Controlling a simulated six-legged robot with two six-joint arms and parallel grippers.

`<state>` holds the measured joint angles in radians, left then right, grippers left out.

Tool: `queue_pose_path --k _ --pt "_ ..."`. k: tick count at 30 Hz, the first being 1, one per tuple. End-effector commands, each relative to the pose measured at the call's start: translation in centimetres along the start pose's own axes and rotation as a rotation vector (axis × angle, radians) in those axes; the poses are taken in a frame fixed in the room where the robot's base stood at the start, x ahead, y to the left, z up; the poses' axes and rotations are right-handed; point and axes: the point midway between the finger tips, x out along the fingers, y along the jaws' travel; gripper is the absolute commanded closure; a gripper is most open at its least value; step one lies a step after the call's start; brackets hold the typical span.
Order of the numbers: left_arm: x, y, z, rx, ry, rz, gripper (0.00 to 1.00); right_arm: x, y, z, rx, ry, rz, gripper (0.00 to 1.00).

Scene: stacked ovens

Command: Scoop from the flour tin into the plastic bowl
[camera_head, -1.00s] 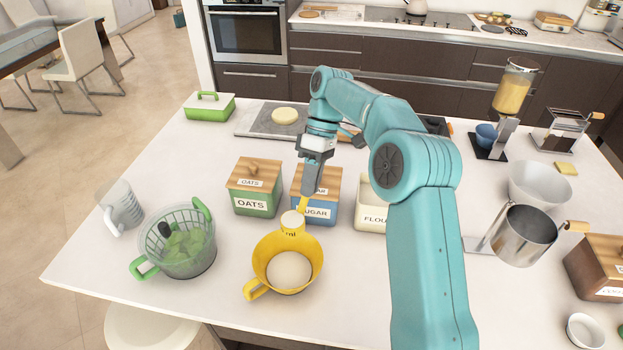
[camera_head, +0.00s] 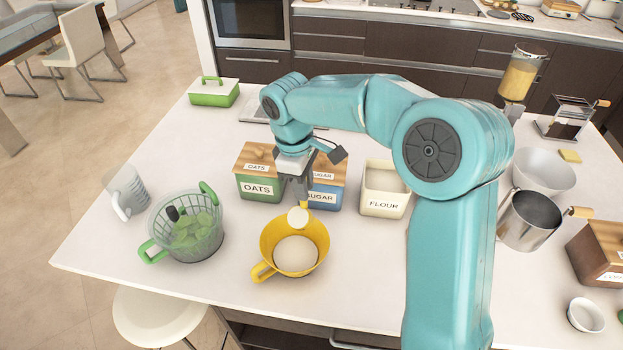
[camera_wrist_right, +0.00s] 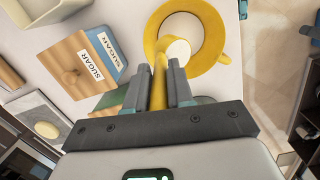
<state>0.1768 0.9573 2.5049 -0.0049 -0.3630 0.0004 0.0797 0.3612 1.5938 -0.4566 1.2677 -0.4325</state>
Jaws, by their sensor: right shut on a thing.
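My right gripper (camera_head: 301,200) is shut on the handle of a yellow scoop (camera_head: 298,217), which holds white flour. In the right wrist view the gripper (camera_wrist_right: 160,74) grips the scoop handle (camera_wrist_right: 159,82). The scoop is over the rear part of the yellow plastic bowl (camera_head: 268,240), inside its rim as seen from the head. The bowl has a handle at front left and a pale, whitish round area at its bottom. The open flour tin (camera_head: 384,205), cream with a FLOUR label, stands right of the bowl, behind it. My left gripper is not in view.
The oats tin (camera_head: 258,188) and sugar tin (camera_head: 325,197), both lidded, stand close behind the bowl. A green colander (camera_head: 184,235) stands left and a clear jug (camera_head: 127,190) farther left. A metal sifter (camera_head: 530,220) and white bowl (camera_head: 543,176) stand right. The front counter is clear.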

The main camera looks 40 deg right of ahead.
Motion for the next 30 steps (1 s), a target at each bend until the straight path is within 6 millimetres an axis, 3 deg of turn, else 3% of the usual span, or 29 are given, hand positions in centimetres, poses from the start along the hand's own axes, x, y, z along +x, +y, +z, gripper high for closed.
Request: queue_pose_path --k 2,5,14,21,30 --pt "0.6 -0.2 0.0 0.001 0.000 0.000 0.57 0.9 -1.6 -0.5 -0.003 -0.024 0.107 1.00" --pt "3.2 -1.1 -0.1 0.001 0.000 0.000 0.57 2.2 -2.9 -1.0 0.014 -0.046 0.230 1.00" --pt "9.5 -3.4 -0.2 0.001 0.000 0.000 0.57 3.3 -6.8 -2.0 0.051 -0.118 0.588 1.00" --pt "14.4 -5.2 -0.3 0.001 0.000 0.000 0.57 4.7 -10.7 -2.8 0.096 -0.200 0.980 1.00" --pt "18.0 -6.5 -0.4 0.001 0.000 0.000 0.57 6.2 -13.2 -3.4 0.136 -0.265 1.299 1.00"
